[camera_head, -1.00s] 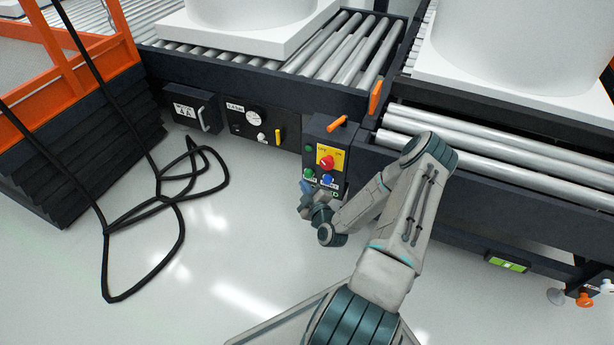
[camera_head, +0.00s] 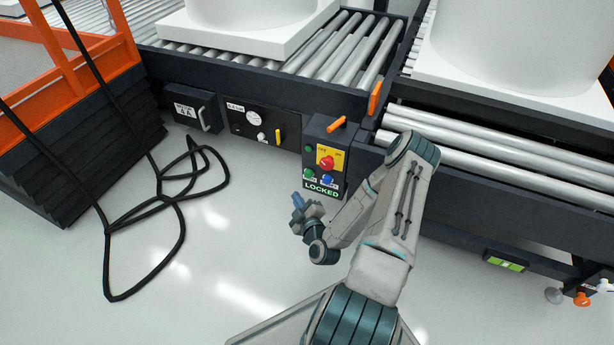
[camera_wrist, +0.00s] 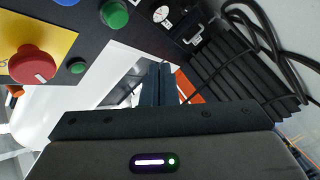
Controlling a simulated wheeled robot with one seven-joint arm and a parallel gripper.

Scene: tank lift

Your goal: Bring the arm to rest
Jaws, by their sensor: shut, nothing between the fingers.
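My gripper (camera_head: 298,205) is in front of and just below the dark control box, apart from it, with its fingers together and nothing held. In the wrist view my gripper's fingers (camera_wrist: 158,82) show as two dark bars close together. The control box (camera_head: 314,145) carries a red knob (camera_head: 326,162) on a yellow plate, a green button (camera_head: 309,174), a blue button (camera_head: 327,180) and a lit "LOCKED" sign (camera_head: 321,190). The wrist view shows the red knob (camera_wrist: 32,64) at left and a green button (camera_wrist: 114,14) at the top. My arm is bent at the elbow.
A roller conveyor (camera_head: 480,150) with a white tank base (camera_head: 510,80) stands at right, close to my elbow. A gauge panel (camera_head: 252,122) and handled box (camera_head: 194,108) are left of the control box. Black cables (camera_head: 165,205) lie on the floor at left. The floor between is clear.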

